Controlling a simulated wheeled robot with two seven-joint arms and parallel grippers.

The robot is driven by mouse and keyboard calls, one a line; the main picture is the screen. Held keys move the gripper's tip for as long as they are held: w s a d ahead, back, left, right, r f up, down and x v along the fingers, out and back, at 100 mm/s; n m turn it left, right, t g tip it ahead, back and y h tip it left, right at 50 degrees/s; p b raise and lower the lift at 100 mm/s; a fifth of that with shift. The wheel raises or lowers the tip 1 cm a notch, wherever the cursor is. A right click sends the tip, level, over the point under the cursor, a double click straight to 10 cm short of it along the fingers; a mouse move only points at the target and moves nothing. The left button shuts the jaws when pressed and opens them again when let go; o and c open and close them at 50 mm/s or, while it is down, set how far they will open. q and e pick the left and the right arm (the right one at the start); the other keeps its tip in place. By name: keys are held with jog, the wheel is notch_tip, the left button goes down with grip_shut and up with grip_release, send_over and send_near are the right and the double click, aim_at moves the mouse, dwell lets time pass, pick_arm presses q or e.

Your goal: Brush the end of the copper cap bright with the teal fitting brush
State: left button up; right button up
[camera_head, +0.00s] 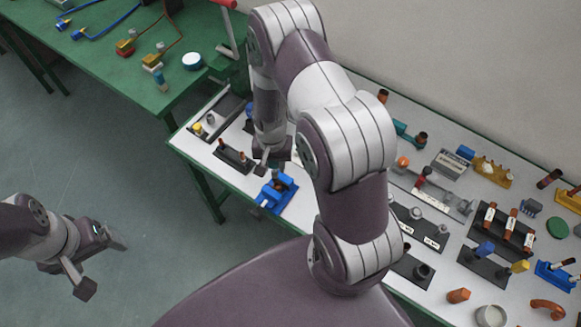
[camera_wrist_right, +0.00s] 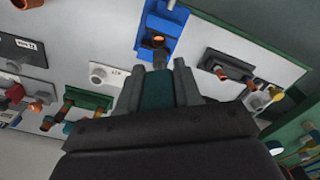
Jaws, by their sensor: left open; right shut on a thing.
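My right gripper (camera_head: 270,164) is shut on the teal fitting brush (camera_wrist_right: 157,90), whose teal handle lies between the two fingers in the wrist view. The brush's dark head points at the blue vise (camera_wrist_right: 161,30), which also shows on the bench in the head view (camera_head: 277,195). The copper cap (camera_wrist_right: 158,41) shows as a small orange ring in the vise, right at the brush head. Whether they touch I cannot tell. In the head view the cap is hidden by the gripper and brush. My left gripper (camera_head: 104,262) is open and empty over the floor.
The white bench (camera_head: 205,160) has a dark rack (camera_head: 233,156) left of the vise and many fittings to the right. A green table (camera_head: 110,50) with hoses stands at the back left. My right arm covers the bench's middle. Free floor surrounds my left gripper.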

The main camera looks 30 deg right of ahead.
aim_at(276, 172)
jog(key=shift+w+d, duration=0.15)
jog(key=shift+d, duration=0.35)
jog(key=shift+a+f, duration=0.1)
jog(key=shift+a, duration=0.05)
jog(key=shift+a+f+b, duration=0.1)
jog(key=shift+f+b, duration=0.2)
jog(key=shift+f, duration=0.05)
notch_tip(276, 172, down, 4)
jog(key=b, duration=0.3)
jog(key=shift+f+b, duration=0.3)
jog(key=shift+f, duration=0.05)
pick_arm(q)
jog(key=f, duration=0.4)
jog(key=shift+s+d, duration=0.1)
jog(key=shift+d, duration=0.2)
jog(key=shift+r, duration=0.1)
jog(key=shift+f, duration=0.2)
pick_arm(e)
jog(key=shift+f, duration=0.25)
